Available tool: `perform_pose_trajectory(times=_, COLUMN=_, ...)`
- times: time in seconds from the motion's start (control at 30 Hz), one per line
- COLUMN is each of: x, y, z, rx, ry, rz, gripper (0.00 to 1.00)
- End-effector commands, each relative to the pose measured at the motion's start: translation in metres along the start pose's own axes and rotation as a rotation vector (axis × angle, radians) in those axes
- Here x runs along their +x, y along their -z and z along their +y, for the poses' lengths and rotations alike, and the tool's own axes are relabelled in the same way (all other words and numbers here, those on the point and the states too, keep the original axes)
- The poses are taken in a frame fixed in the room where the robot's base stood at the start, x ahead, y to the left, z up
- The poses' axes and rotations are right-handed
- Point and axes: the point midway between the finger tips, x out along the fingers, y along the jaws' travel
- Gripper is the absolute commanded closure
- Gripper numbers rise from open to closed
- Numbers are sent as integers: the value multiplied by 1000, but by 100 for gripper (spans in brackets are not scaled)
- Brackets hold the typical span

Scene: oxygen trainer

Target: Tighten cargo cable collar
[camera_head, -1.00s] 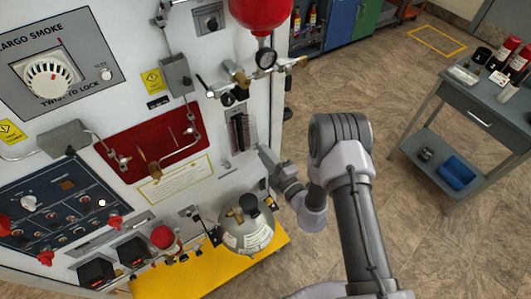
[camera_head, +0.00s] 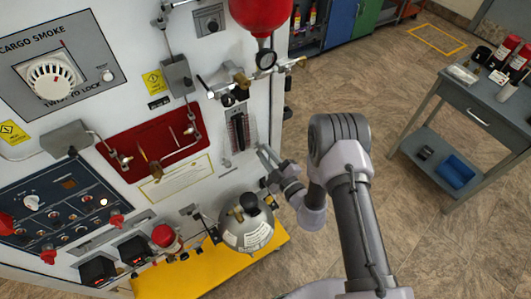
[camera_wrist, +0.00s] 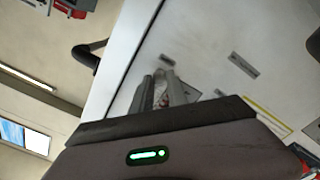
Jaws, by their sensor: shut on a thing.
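My gripper (camera_head: 266,166) is at the right edge of the white panel (camera_head: 222,160), low down, beside the round silver vessel (camera_head: 245,236) and above it. In the wrist view my two grey fingers (camera_wrist: 163,90) reach toward the pale panel face (camera_wrist: 205,60). They are shut on a small part, which I take to be the cable collar. Only a little reddish and white detail shows between them. The collar's shape, its thread and how tight it sits are hidden by the fingers and too small to tell.
A gauge (camera_head: 266,60) and brass valve fittings (camera_head: 240,84) stick out above my gripper. A yellow platform (camera_head: 200,276) lies below. A grey cart (camera_head: 478,120) with bottles and a blue bin (camera_head: 458,172) stands at right. The floor between is clear.

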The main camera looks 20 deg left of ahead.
Motion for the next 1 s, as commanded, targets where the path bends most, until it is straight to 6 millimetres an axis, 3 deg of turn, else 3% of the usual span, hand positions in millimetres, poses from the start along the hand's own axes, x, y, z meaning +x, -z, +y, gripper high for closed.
perform_pose_trajectory(times=0.37, x=0, y=0, z=-1, rx=5, ry=1, rz=-1, gripper=100)
perform_pose_trajectory(times=0.4, x=0, y=0, z=-1, rx=5, ry=1, rz=-1, gripper=79)
perform_pose_trajectory(times=0.5, x=0, y=0, z=-1, rx=5, ry=1, rz=0, gripper=59)
perform_pose_trajectory(times=0.83, x=-2, y=0, z=0, rx=4, ry=1, rz=0, gripper=59)
perform_pose_trajectory(times=1.0, x=-31, y=-1, z=1, rx=8, ry=0, rz=-5, gripper=59)
